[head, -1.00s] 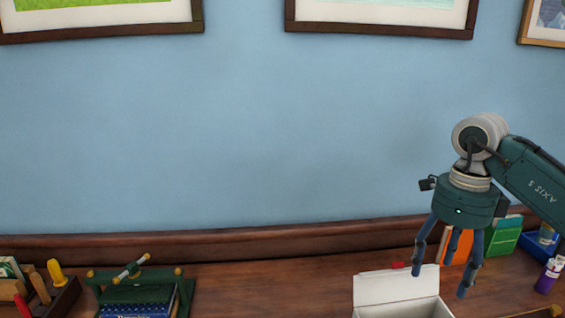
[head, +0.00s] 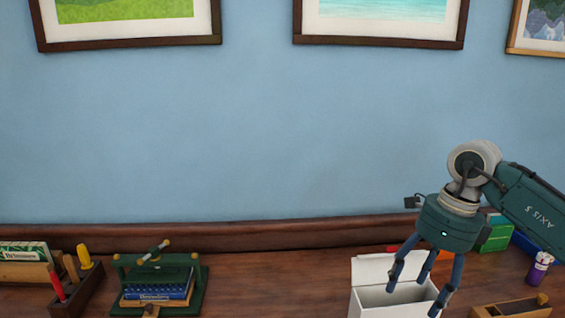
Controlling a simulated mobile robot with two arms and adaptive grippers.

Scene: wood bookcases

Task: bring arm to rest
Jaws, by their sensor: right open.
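My right arm comes in from the right in the head view. Its gripper (head: 418,290) points down with its blue fingers spread and nothing between them. The fingers overlap the white open box (head: 368,304) in the picture; I cannot tell whether they are above it or in front of it. The part of the box that shows inside looks empty. My left gripper is not in view.
A green press (head: 190,304) with blue books stands at the left on the wooden top. Left of it is a wooden holder (head: 86,290) with tools. A purple bottle (head: 538,268) and a wooden tray (head: 500,311) are at the right. The middle top is clear.

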